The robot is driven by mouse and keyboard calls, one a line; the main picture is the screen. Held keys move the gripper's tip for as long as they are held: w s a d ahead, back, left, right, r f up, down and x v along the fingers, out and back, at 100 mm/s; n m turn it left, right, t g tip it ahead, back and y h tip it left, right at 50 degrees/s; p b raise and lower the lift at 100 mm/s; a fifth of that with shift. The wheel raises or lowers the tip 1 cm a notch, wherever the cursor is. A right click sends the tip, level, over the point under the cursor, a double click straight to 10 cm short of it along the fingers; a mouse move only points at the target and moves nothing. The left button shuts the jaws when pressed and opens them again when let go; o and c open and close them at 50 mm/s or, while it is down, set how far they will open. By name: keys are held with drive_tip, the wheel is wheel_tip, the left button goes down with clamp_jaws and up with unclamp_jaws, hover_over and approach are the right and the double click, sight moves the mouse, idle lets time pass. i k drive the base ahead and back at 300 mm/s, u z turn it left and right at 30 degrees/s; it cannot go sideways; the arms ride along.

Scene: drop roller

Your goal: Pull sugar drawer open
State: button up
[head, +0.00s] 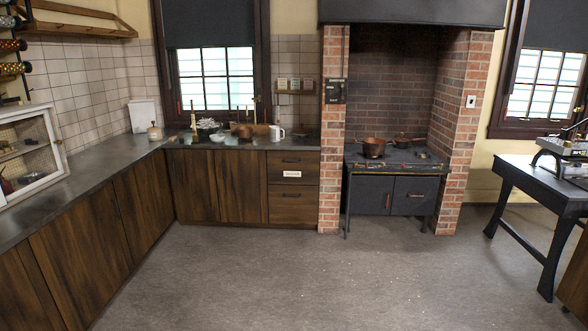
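A stack of dark wooden drawers (293,204) stands at the right end of the back counter, beside the brick pillar. The upper drawer (277,173) has a dark handle (291,160) and a white label (291,174). The label's writing is too small to read, so I cannot tell for sure that this is the sugar drawer. The lower drawer also has a dark handle (291,194). The drawer fronts look flush and shut. My gripper is not in view.
The grey floor (300,275) in front of the drawers is clear. A black stove (394,195) with copper pots stands in a brick alcove to the right. Wooden cabinets (85,245) run along the left. A dark table (535,180) stands at the far right.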

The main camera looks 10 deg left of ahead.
sight(284, 167)
drive_tip(key=z, duration=0.25)
drive_tip(key=i, duration=2.7)
drive_tip(key=u, duration=0.3)
drive_tip(key=i, duration=1.5)
drive_tip(key=u, duration=0.7)
drive_tip(key=i, duration=0.75)
drive_tip(key=u, duration=0.7)
drive_tip(key=i, duration=0.85)
drive_tip(key=u, duration=0.35)
